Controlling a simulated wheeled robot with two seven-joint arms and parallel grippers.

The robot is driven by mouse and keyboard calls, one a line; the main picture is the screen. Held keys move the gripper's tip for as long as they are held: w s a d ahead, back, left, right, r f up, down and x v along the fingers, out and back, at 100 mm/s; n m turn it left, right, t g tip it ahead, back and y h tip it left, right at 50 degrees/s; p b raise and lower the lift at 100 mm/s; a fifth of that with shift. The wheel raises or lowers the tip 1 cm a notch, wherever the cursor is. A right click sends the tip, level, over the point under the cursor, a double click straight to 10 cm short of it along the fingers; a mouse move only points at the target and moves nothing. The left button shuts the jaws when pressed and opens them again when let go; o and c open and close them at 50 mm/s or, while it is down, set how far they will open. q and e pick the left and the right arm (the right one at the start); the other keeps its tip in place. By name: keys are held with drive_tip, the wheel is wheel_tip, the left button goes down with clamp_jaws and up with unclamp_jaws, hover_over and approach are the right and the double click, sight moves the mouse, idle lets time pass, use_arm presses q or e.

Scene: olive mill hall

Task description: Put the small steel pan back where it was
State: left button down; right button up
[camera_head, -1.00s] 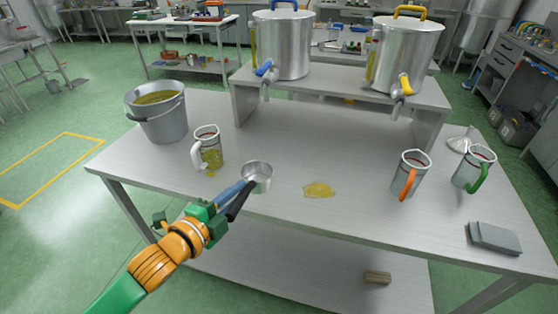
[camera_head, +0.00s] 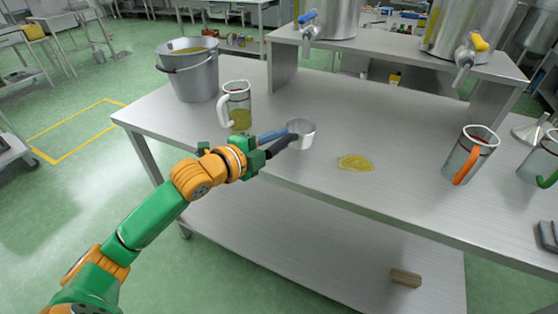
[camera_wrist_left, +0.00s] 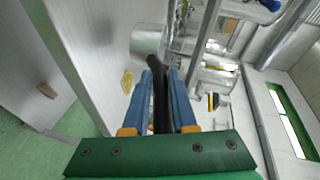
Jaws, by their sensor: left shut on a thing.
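The small steel pan (camera_head: 304,136) is a round, shiny cup with a dark handle. My left gripper (camera_head: 283,139) is shut on that handle, with its blue fingers on either side. The pan is over the table's (camera_head: 330,100) near side, left of a yellow oil puddle (camera_head: 356,162). I cannot tell whether its bottom touches the top. In the left wrist view the pan (camera_wrist_left: 148,38) lies beyond the fingertips (camera_wrist_left: 158,78), and the black handle runs between them. The inside of the pan is mostly hidden. My right gripper is not in view.
A glass jug with a white handle (camera_head: 236,108) holds some oil just left of the pan. A bucket (camera_head: 192,78) stands behind it. An orange-handled jug (camera_head: 470,152) stands to the right. Steel drums with taps (camera_head: 328,20) stand on a raised shelf. The table's middle is clear.

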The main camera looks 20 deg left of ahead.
sight(293, 147)
use_arm(q)
drive_tip(key=f, duration=0.1)
drive_tip(key=w+f, duration=0.1)
drive_tip(key=f, duration=0.2)
drive_tip(key=shift+w+a+f, duration=0.1)
drive_tip(key=shift+w+a, duration=0.1)
drive_tip(key=shift+w, duration=0.1)
drive_tip(key=shift+f, duration=0.35)
drive_tip(key=c, duration=0.7)
unclamp_jaws()
drive_tip(key=shift+f, duration=0.1)
